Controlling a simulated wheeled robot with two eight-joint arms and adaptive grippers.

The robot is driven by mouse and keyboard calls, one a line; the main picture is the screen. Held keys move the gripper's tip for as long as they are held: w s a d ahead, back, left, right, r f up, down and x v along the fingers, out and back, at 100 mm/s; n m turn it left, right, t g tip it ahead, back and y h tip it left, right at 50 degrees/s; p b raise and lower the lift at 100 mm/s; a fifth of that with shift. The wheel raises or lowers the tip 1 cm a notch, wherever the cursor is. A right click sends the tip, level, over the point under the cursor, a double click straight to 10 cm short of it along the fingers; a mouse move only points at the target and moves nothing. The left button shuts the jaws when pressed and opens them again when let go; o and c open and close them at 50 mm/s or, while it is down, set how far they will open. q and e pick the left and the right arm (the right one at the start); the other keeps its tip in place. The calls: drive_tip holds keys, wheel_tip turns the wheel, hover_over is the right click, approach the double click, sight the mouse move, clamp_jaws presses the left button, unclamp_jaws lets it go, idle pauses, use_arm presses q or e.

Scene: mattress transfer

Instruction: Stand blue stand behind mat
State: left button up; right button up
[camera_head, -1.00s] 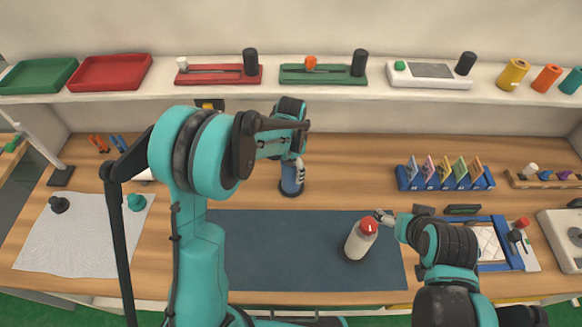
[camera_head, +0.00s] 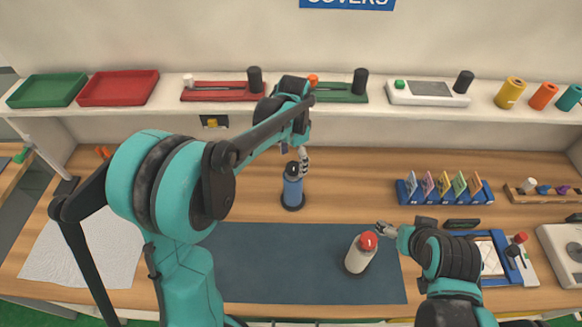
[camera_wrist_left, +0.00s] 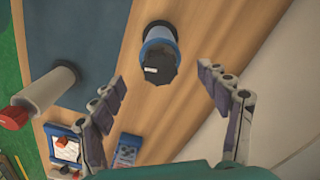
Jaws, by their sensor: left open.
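The blue stand (camera_head: 293,190), a bottle-like cylinder with a black top and a dark base, stands upright on the wood just behind the dark blue mat (camera_head: 290,285). In the left wrist view the blue stand (camera_wrist_left: 160,50) shows from above, ahead of my fingertips. My left gripper (camera_head: 301,160) is above the stand; in the wrist view the gripper (camera_wrist_left: 163,82) is open, fingers spread and empty. My right gripper (camera_head: 386,229) is beside a white bottle (camera_head: 358,257) with a red cap on the mat's right part; its jaws are too small to judge.
A blue rack with coloured cards (camera_head: 445,191) stands at the right. A shelf (camera_head: 375,110) with trays and devices runs along the back. A pale cloth (camera_head: 80,255) lies at the left. The wood right of the stand is clear.

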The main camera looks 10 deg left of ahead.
use_arm(q)
drive_tip(key=shift+s+r, duration=0.2)
drive_tip(key=shift+r, duration=0.25)
drive_tip(key=s+a+r+n+t, duration=0.2)
drive_tip(key=s+n+t, duration=0.1)
drive_tip(key=s, duration=0.6)
drive_tip(key=s+a+r+n+t, duration=0.3)
drive_tip(key=s+n, duration=0.3)
drive_tip(key=s, duration=0.4)
drive_tip(key=shift+a+t, duration=0.25)
drive_tip(key=shift+t, duration=0.35)
